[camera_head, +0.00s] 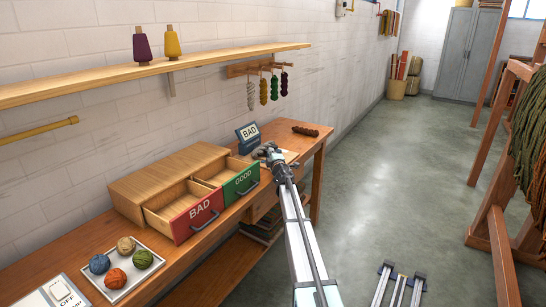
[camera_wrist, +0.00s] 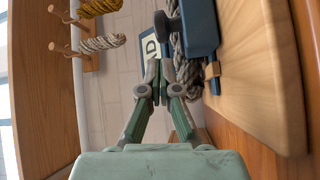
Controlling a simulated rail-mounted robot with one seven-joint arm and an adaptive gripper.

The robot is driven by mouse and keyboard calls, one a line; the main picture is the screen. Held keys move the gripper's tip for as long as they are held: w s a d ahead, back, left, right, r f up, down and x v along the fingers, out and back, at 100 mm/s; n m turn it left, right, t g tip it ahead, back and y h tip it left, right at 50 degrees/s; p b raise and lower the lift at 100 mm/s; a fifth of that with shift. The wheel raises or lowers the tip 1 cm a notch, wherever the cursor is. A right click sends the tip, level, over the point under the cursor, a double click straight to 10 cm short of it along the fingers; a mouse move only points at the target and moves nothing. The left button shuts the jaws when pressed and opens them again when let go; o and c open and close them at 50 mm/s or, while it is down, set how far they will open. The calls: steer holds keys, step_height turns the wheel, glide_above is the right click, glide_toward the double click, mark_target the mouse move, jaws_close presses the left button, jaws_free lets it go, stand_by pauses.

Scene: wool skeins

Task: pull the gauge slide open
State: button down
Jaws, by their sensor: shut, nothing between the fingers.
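My gripper (camera_head: 265,150) is over the wooden board (camera_head: 291,156) on the bench, and it also shows in the wrist view (camera_wrist: 166,75). Its fingertips are together and hold nothing. In the wrist view a dark blue block, seemingly the gauge (camera_wrist: 201,28), sits on the board (camera_wrist: 255,60), just beyond and right of the fingertips. A rounded blue-grey knob (camera_wrist: 164,27) sticks out at its left side. A grey rope-like skein (camera_wrist: 178,52) lies by the block, partly behind the fingers. How far the slide is open I cannot tell; in the head view my gripper and arm hide the gauge.
A BAD sign (camera_head: 249,131) stands behind my gripper. Open drawers marked BAD (camera_head: 199,212) and GOOD (camera_head: 241,180) are to its left. A dark brown skein (camera_head: 305,131) lies on the bench; several skeins hang on a wall rack (camera_head: 250,68). The floor right is mostly clear.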

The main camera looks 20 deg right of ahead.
mark_target(277, 150)
steer(key=w, duration=0.3)
steer(key=w+d, duration=0.1)
steer(key=w, duration=0.1)
steer(key=shift+r, duration=0.15)
steer(key=s+d+p, duration=0.2)
steer(key=s, duration=0.1)
steer(key=shift+s+d+r, duration=0.1)
steer(key=shift+s+r, duration=0.05)
steer(key=shift+s, duration=0.15)
steer(key=s+a+p, duration=0.1)
steer(key=s+a, duration=0.1)
steer(key=s, duration=0.7)
steer(key=shift+s+f, duration=0.35)
steer(key=shift+f, duration=0.05)
